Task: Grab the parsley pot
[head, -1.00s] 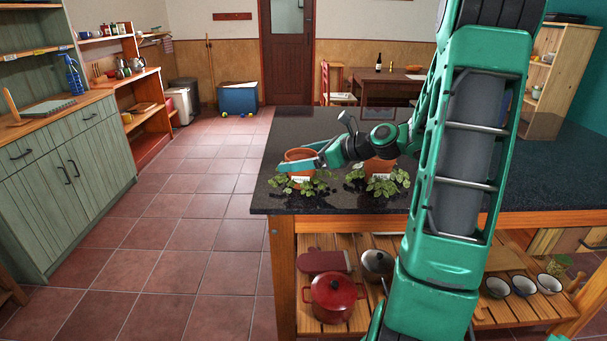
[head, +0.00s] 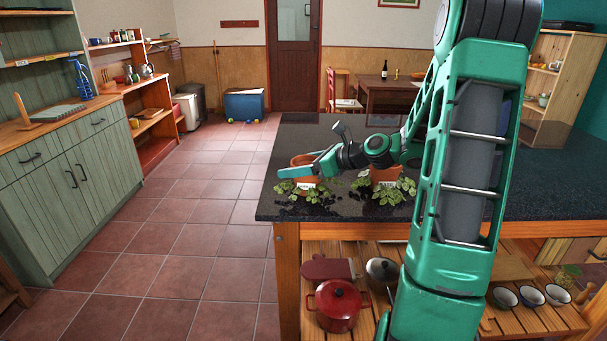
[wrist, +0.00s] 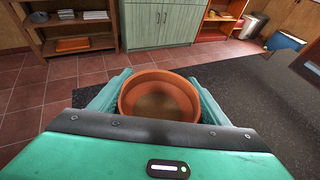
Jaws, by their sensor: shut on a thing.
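A terracotta pot (head: 302,158) stands near the front left corner of the dark speckled counter (head: 340,209). A white label and green leaves (head: 298,191) show low at its front. My gripper (head: 291,171) is shut on this pot, with one teal finger across its near side. In the wrist view the pot (wrist: 158,100) sits between both fingers, its round mouth open and brown inside. A second terracotta pot (head: 385,175) with leaves and a label stands just to the right, partly behind my arm. The labels are too small to read.
My arm hides part of the counter's right side. A red pot (head: 338,305) and several white bowls (head: 530,295) sit on the slatted shelf below. Green cabinets (head: 85,170) line the left wall. The tiled floor between is clear.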

